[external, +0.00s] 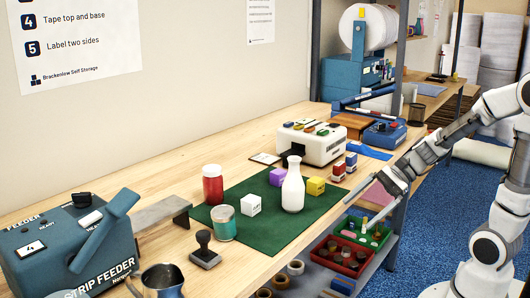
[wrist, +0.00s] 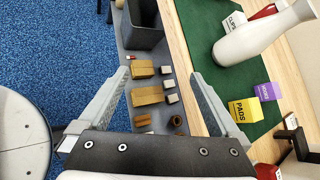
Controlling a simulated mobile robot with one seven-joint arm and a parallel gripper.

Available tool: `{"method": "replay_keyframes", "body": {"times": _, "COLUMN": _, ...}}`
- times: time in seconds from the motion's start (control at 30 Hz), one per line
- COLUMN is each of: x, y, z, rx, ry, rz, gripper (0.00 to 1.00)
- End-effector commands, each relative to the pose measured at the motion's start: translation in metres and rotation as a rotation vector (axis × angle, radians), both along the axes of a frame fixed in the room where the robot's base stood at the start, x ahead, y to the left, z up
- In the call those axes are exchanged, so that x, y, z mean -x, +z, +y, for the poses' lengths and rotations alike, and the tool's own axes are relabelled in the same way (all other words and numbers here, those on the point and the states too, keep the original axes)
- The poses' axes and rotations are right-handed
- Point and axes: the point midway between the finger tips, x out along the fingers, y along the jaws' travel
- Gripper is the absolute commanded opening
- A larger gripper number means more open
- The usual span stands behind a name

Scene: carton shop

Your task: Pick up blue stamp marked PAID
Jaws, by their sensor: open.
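I cannot read PAID on anything in either view. Two small blocks stand beside the mat in the external view: one with a red top (external: 338,172) and one with a blue top (external: 351,162); I cannot tell whether they are stamps. A dark hand stamp with a round knob (external: 204,249) stands at the table's front edge; its marking does not show. My gripper (external: 380,190) is by the table's front edge, right of the mat. In the wrist view my gripper (wrist: 160,76) has its fingers wide apart, empty, above the lower shelf.
A green mat (external: 255,228) holds a white bottle (external: 293,186), a yellow PADS cube (wrist: 243,110), a purple cube (wrist: 267,92) and a white CLIPS cube (wrist: 235,22). A red jar (external: 212,186) and teal tin (external: 223,223) stand left. The lower shelf carries cardboard boxes (wrist: 147,96).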

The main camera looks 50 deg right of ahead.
Motion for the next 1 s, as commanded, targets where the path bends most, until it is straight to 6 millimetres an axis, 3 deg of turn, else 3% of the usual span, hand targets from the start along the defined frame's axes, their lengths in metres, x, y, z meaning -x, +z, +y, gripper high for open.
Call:
{"method": "replay_keyframes", "body": {"times": 0.03, "x": -0.015, "y": 0.021, "z": -0.027, "rx": -0.075, "ry": -0.148, "rz": 0.018, "gripper": 0.99}}
{"method": "replay_keyframes", "body": {"times": 0.2, "x": -0.048, "y": 0.049, "z": -0.133, "rx": -0.303, "ry": -0.633, "rz": 0.024, "gripper": 0.99}}
{"method": "replay_keyframes", "body": {"times": 0.3, "x": -0.049, "y": 0.057, "z": -0.193, "rx": -0.401, "ry": -0.871, "rz": 0.011, "gripper": 0.99}}
{"method": "replay_keyframes", "body": {"times": 0.43, "x": -0.040, "y": 0.060, "z": -0.248, "rx": -0.480, "ry": -1.079, "rz": -0.012, "gripper": 0.99}}
{"method": "replay_keyframes", "body": {"times": 0.53, "x": -0.036, "y": 0.060, "z": -0.269, "rx": -0.510, "ry": -1.157, "rz": -0.023, "gripper": 0.99}}
{"method": "replay_keyframes", "body": {"times": 0.67, "x": -0.045, "y": 0.053, "z": -0.275, "rx": -0.518, "ry": -1.179, "rz": -0.026, "gripper": 0.99}}
{"method": "replay_keyframes", "body": {"times": 1.0, "x": -0.113, "y": 0.024, "z": -0.273, "rx": -0.517, "ry": -1.174, "rz": -0.027, "gripper": 0.99}}
